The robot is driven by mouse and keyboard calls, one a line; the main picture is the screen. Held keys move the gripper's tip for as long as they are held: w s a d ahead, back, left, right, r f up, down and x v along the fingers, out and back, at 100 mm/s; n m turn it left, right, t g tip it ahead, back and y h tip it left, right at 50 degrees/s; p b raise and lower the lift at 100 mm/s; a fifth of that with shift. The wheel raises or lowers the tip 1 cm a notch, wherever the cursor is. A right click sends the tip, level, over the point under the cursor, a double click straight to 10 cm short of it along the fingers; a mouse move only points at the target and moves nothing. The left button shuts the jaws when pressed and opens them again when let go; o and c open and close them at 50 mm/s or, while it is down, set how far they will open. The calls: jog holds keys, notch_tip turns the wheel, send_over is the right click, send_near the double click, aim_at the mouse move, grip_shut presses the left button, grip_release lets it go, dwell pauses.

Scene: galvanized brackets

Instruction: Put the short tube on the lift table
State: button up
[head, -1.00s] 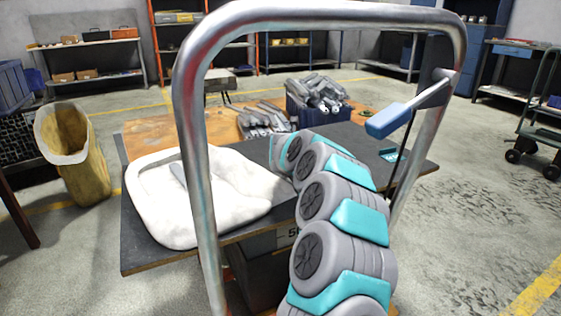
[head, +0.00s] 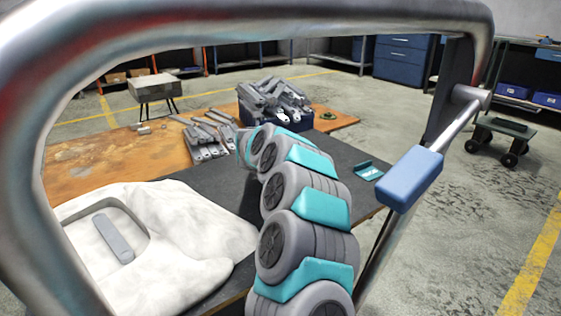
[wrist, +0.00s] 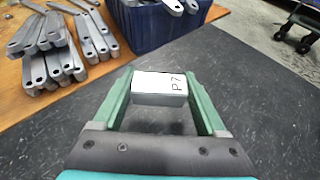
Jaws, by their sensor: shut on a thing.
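In the wrist view my gripper (wrist: 160,95) has its green fingers shut on a short light-grey block (wrist: 160,86) with a white face marked P7. I cannot tell whether it is hollow like a tube. My arm reaches over the top and hides the gripper and the block there.
A white sack-like cushion (head: 185,235) with a grey bar (head: 113,237) lies on the near left. Beyond are a wooden worktop (head: 110,165), several loose grey brackets (head: 205,137) and a blue bin (head: 270,122) full of brackets. A small teal piece (head: 368,171) lies at right.

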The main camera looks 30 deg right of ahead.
jog(key=s+d, duration=0.1)
jog(key=d, duration=0.2)
jog(key=s+d, duration=0.1)
jog(key=d, duration=0.3)
jog(key=s+d+f, duration=0.1)
jog(key=d, duration=0.3)
jog(key=shift+s, duration=0.15)
jog(key=shift+d+f+b, duration=0.1)
jog(key=shift+f+b, duration=0.7)
jog(key=shift+f, duration=1)
jog(key=shift+f, duration=0.15)
jog(key=o, duration=1.3)
jog(key=shift+r, duration=0.25)
jog(key=shift+s+a, duration=0.35)
jog(key=shift+s, duration=0.05)
jog(key=shift+b+v, duration=0.6)
jog(key=shift+v, duration=4.9)
